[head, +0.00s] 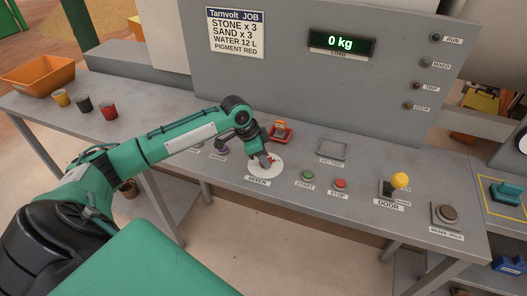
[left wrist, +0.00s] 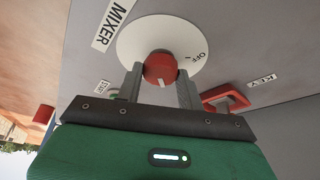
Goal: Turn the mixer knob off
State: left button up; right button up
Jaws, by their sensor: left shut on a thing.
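The mixer knob (left wrist: 160,69) is red with a pale pointer line and sits on a round white dial (left wrist: 178,34) marked OFF. In the left wrist view the pointer line faces toward my gripper, away from the MIXER label (left wrist: 115,22). My left gripper (left wrist: 160,80) is shut on the knob, one grey finger on each side. In the head view my left gripper (head: 265,160) covers most of the knob, above the white dial (head: 265,170). My right gripper is in neither view.
Right of the dial are a green START button (head: 308,175), a red STOP button (head: 340,184) and a yellow-topped door lever (head: 400,180). A red key holder (head: 281,133) stands behind the dial. The display (head: 341,42) reads 0 kg. Three cups and an orange bin (head: 42,76) stand left.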

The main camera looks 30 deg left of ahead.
pick_arm(q)
jog(key=shift+s+r+n+p, duration=0.1)
jog(key=shift+r+n+p, duration=0.3)
jog(key=shift+p, duration=0.25)
jog(key=n+y+p, duration=0.1)
jog(key=n+p, duration=0.3)
jog(key=p, duration=0.2)
jog(key=n+y+p, duration=0.2)
jog(key=n+p, duration=0.2)
jog(key=p, duration=0.1)
jog(key=n+t+y+p, duration=0.1)
jog(key=n+p, duration=0.3)
jog(key=p, duration=0.2)
jog(key=shift+d+f+y+p, duration=0.15)
jog(key=shift+d+y+p, duration=0.15)
jog(key=shift+d+p, duration=0.1)
jog(key=shift+f+n+y+p, duration=0.2)
jog(key=shift+n+y+p, duration=0.4)
jog(key=shift+n+p, duration=0.95)
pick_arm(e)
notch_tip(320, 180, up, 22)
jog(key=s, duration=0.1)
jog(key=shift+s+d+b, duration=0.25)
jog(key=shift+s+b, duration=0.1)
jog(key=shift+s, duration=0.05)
pick_arm(q)
jog(key=shift+n, duration=0.45)
jog(key=o, duration=1)
